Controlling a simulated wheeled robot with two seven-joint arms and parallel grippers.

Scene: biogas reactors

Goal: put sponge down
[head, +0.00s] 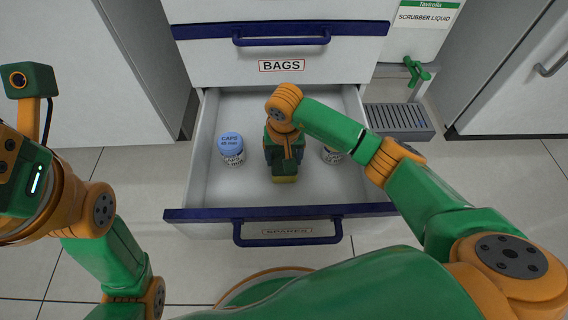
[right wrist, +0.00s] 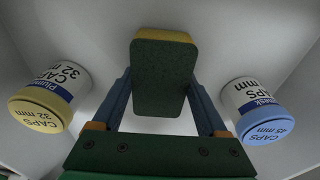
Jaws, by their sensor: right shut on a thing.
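The sponge (right wrist: 165,75) has a dark green scouring face and a yellow edge. It also shows in the head view (head: 285,179), below my right gripper. My right gripper (right wrist: 162,108) is shut on the sponge, with a blue finger on each side. It is inside the open drawer (head: 205,190) labelled SPARES, between two jars. I cannot tell whether the sponge touches the drawer floor. My left arm is at the left of the head view, but its fingers are not in view.
A blue-lidded caps jar (head: 232,148) stands left in the drawer. A yellow-lidded caps jar (right wrist: 48,98) stands on the other side, partly hidden by my arm in the head view. The shut BAGS drawer (head: 215,68) is above. A scrubber liquid dispenser (head: 416,72) is at right.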

